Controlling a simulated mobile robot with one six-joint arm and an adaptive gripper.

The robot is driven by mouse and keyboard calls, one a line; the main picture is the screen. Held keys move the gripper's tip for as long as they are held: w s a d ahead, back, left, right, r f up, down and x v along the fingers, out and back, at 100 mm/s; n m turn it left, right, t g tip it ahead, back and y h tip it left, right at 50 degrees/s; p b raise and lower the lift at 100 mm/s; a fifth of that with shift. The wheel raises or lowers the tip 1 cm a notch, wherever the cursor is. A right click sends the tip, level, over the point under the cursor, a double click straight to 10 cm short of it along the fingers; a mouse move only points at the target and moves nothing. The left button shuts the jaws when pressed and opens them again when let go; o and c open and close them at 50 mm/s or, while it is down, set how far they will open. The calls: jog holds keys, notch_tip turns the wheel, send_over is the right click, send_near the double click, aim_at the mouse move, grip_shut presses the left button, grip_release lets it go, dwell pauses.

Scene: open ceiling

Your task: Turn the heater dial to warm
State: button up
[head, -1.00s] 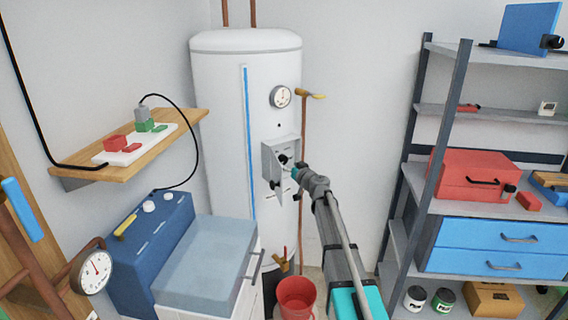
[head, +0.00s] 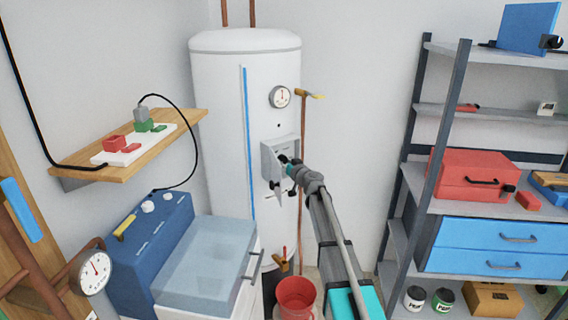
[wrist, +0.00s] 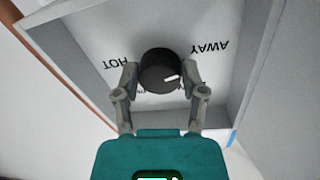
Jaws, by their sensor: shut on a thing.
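The white water heater (head: 222,140) stands in the corner with a small open grey control box (head: 268,152) on its front. In the wrist view the black round dial (wrist: 157,60) sits inside this box. Its white mark points right and slightly up in the picture. An upside-down HOT label (wrist: 115,63) is left of the dial and an AWAY label (wrist: 210,47) is right of it. Lettering below the dial is mostly hidden. My gripper (wrist: 160,77) is shut on the dial, one finger on each side. In the head view my gripper (head: 287,163) reaches into the box, hiding the dial.
The box's walls (wrist: 258,60) stand close around my fingers. A round gauge (head: 280,97) and a copper pipe (head: 303,130) are near the box. A red bucket (head: 295,296) stands below, a shelf unit (head: 436,150) right, a blue basin unit (head: 205,260) left.

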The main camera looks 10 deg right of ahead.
jog(key=c, duration=0.3)
jog(key=shift+c, duration=0.2)
jog(key=shift+m, duration=0.3)
jog(key=shift+a+m+p, duration=0.1)
jog(key=shift+m+p, duration=0.2)
jog(key=shift+m, duration=1.7)
jog(key=o, duration=1.2)
jog(key=shift+c, duration=0.2)
jog(key=shift+s, duration=0.1)
